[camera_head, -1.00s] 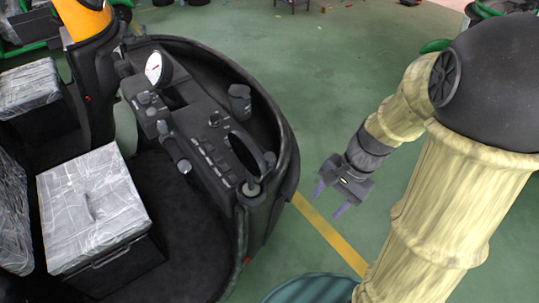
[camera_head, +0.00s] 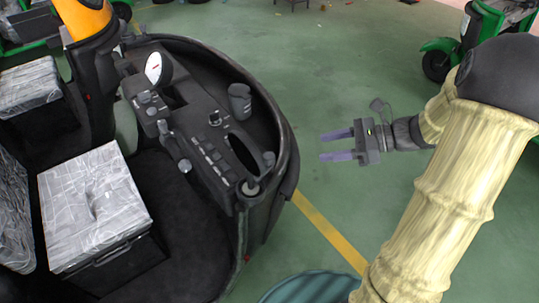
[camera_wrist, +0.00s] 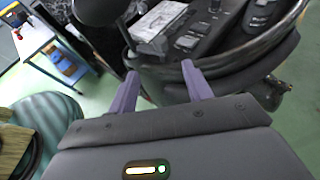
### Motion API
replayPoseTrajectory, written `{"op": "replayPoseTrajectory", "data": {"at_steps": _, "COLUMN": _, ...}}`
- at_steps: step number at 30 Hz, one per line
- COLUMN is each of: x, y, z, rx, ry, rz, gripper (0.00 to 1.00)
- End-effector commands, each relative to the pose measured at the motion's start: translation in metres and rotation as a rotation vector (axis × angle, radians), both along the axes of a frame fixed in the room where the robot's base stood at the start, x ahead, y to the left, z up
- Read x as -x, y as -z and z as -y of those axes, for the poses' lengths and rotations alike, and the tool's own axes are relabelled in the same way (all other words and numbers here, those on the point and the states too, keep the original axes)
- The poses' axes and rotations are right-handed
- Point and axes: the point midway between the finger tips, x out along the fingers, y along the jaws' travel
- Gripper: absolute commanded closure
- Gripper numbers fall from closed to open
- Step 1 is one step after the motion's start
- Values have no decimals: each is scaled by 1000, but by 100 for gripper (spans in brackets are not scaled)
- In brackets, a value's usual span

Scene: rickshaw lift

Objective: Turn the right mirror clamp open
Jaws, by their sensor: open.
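The black vehicle's dashboard (camera_head: 205,135) has a row of switches, a dial gauge, small knobs and a dark oval opening at its right end. A round knob (camera_head: 252,187) stands at that right end, with a dark rounded piece (camera_head: 269,158) just beyond it. I cannot tell for certain which part is the right mirror clamp. My gripper (camera_head: 322,146) is open and empty, right of the dashboard's curved rim and apart from it, fingers pointing left toward it. In the wrist view, the two purple fingers (camera_wrist: 159,74) are spread, with the vehicle beyond them.
The curved black rim (camera_head: 287,150) stands between my gripper and the dashboard. A plastic-wrapped box (camera_head: 95,200) is at left. Green floor with a yellow line (camera_head: 330,232) is clear below my gripper. A green vehicle (camera_head: 450,52) is at the back right.

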Motion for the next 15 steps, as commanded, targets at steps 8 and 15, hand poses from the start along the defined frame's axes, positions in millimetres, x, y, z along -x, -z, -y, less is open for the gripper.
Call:
{"op": "replayPoseTrajectory", "data": {"at_steps": 8, "x": -7, "y": 16, "z": -41, "rx": -2, "ry": -3, "rz": -4, "gripper": 50}}
{"op": "replayPoseTrajectory", "data": {"at_steps": 15, "x": -14, "y": 32, "z": -80, "rx": -1, "ry": -4, "rz": -4, "gripper": 50}}
